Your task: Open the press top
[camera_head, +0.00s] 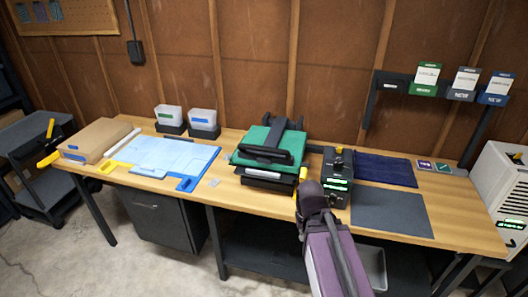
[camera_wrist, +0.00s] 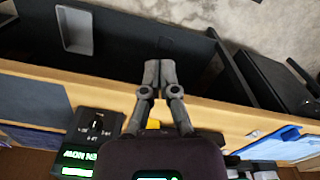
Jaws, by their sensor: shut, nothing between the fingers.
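The press (camera_head: 266,172) stands on the workbench, with a dark base and a display on its front. Its top has a green plate (camera_head: 250,137) with a black bar and black frame over it. A small yellow part (camera_head: 303,173) shows at its right front corner. My arm's end reaches up from below at the bench's front edge, just right of the press; its fingers are not clear there. In the wrist view my gripper (camera_wrist: 152,72) has its two grey fingers together and empty, above the bench edge. A yellow part (camera_wrist: 153,124) shows between the finger bases. My wrist hides much of the press in that view.
A black control box (camera_head: 338,178) with lit displays stands right of the press. A dark mat (camera_head: 392,211) lies further right. A blue-edged board (camera_head: 170,158) and a cardboard box (camera_head: 97,140) lie left. Under the bench are a cabinet (camera_head: 165,220) and a grey bin (camera_head: 374,268).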

